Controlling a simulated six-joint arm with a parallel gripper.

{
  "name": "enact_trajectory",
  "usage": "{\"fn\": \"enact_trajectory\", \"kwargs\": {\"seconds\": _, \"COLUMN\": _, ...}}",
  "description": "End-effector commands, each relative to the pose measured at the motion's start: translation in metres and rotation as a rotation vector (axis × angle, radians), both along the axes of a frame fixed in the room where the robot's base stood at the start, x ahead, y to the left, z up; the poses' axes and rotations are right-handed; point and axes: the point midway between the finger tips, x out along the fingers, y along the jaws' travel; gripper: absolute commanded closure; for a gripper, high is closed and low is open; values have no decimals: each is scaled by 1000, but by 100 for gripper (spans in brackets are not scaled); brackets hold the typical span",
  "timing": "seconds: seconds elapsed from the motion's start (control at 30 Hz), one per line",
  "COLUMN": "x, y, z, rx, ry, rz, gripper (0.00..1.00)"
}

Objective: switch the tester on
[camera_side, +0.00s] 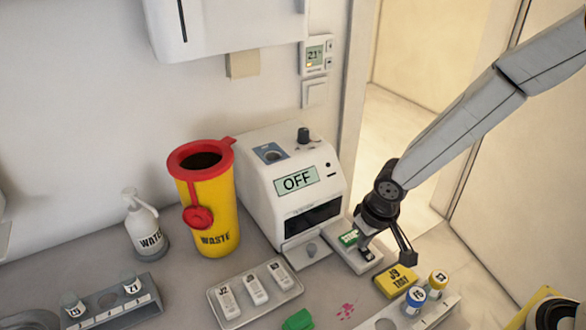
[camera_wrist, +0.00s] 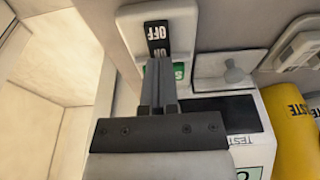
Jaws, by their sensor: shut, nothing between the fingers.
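The tester (camera_side: 296,205) is a white machine against the wall, and its display (camera_side: 297,181) reads OFF. A pale switch box (camera_side: 362,258) stands at its right front, with a green label (camera_side: 349,238). Its black rocker (camera_side: 367,255) also shows in the wrist view (camera_wrist: 156,35), with OFF and ON marked on it. My gripper (camera_side: 363,240) is shut and empty, pointing down over the switch box. In the wrist view, the fingertips (camera_wrist: 158,68) lie just below the ON end of the rocker and partly cover the green label. I cannot tell whether they touch it.
A yellow waste bin (camera_side: 219,220) with a red rim stands left of the tester, beside a white pump bottle (camera_side: 148,235). In front are a tray (camera_side: 226,313) of white cassettes, a yellow box (camera_side: 396,281) and a rack (camera_side: 440,310) with capped vials. Pink spots mark the counter.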

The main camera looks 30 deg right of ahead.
Motion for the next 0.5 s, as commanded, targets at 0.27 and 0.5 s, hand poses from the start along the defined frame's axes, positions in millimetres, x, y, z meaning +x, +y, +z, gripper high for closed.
{"fn": "enact_trajectory", "kwargs": {"seconds": 0.27, "x": 0, "y": 0, "z": 0, "rx": 0, "ry": 0, "rz": 0, "gripper": 100}}
{"fn": "enact_trajectory", "kwargs": {"seconds": 0.5, "x": 2, "y": -1, "z": -3, "rx": -5, "ry": 31, "rz": -2, "gripper": 100}}
